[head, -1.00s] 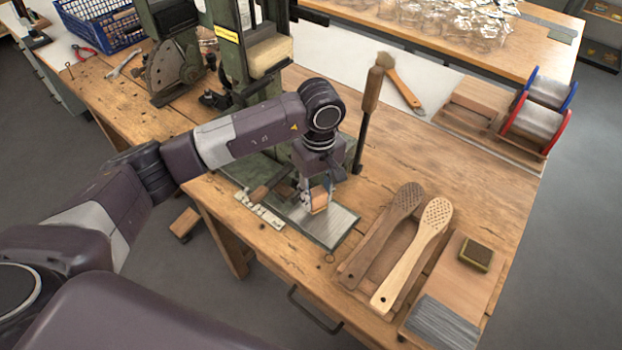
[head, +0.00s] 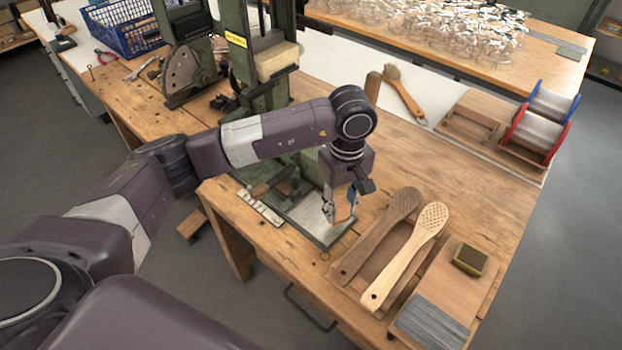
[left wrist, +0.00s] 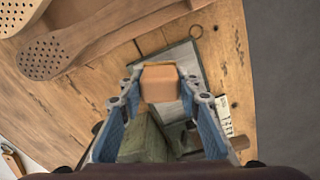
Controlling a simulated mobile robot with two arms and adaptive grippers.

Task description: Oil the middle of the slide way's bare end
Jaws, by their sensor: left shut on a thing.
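The slide way (head: 312,222) is a flat grey metal strip at the bench's front edge, below the green machine. Its bare end also shows in the left wrist view (left wrist: 179,58), partly hidden behind the block. My left gripper (head: 341,206) points down over the right side of this bare end. It is shut on a small orange-brown wooden block (left wrist: 159,86) with a yellowish layer at its far end. I cannot tell whether the block touches the metal. My right gripper is in neither view.
Two brush heads with handles, one dark (head: 378,238) and one pale (head: 408,258), lie close right of my gripper. A small dark-topped pad (head: 470,260) lies farther right. A labelled white strip (head: 260,207) and the green machine (head: 240,60) stand left and behind.

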